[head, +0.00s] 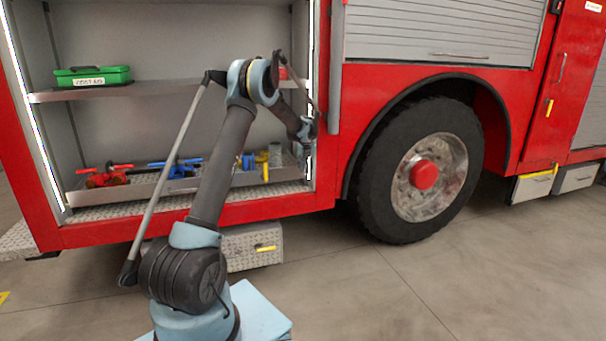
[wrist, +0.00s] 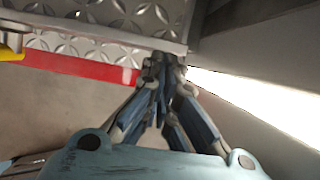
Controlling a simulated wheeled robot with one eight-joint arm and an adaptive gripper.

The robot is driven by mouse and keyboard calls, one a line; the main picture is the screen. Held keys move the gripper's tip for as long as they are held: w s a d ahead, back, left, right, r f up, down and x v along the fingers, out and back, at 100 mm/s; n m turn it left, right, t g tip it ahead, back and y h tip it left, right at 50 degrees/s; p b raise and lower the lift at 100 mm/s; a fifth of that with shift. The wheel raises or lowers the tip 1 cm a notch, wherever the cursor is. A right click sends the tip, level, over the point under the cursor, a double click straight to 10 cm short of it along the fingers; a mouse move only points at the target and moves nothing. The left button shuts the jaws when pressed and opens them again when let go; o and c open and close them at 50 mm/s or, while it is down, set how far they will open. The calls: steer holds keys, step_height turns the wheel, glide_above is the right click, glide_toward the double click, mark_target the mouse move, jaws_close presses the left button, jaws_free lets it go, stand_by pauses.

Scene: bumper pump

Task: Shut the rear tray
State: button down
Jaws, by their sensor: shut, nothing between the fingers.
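A low grey tray (head: 120,194) with a raised front lip lies on the floor of the open locker in the red truck. It holds red and blue fittings and other small parts. I take it as the rear tray; how far it is out I cannot tell. Its edge also shows in the wrist view (wrist: 100,33). My gripper (wrist: 165,62) is shut and empty, its fingertips close to the right end of that edge; whether they touch it I cannot tell. In the head view my gripper (head: 303,150) is at the locker's right side, partly hidden by my arm.
A shelf (head: 150,90) above carries a green first-aid box (head: 92,76). The locker's right post with a bright light strip (wrist: 255,105) is close beside my gripper. A step box (head: 240,243) with a yellow handle sits below the red sill (wrist: 75,66). Floor is clear at right.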

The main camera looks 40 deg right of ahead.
steer(key=shift+w+d+r, duration=0.1)
steer(key=shift+w+d, duration=0.25)
steer(key=shift+w, duration=0.4)
steer(key=shift+w+d+f, duration=0.1)
steer(key=shift+w+d, duration=0.25)
steer(key=shift+w, duration=0.4)
steer(key=shift+w+d+r, duration=0.1)
steer(key=shift+w+d, duration=0.25)
steer(key=shift+w, duration=0.4)
steer(key=shift+s+a, duration=0.3)
steer(key=shift+s, duration=0.05)
steer(key=s, duration=0.1)
steer(key=s+a, duration=0.1)
steer(key=shift+s+a, duration=0.2)
steer(key=shift+s, duration=0.1)
steer(key=v, duration=1)
steer(key=shift+s, duration=0.35)
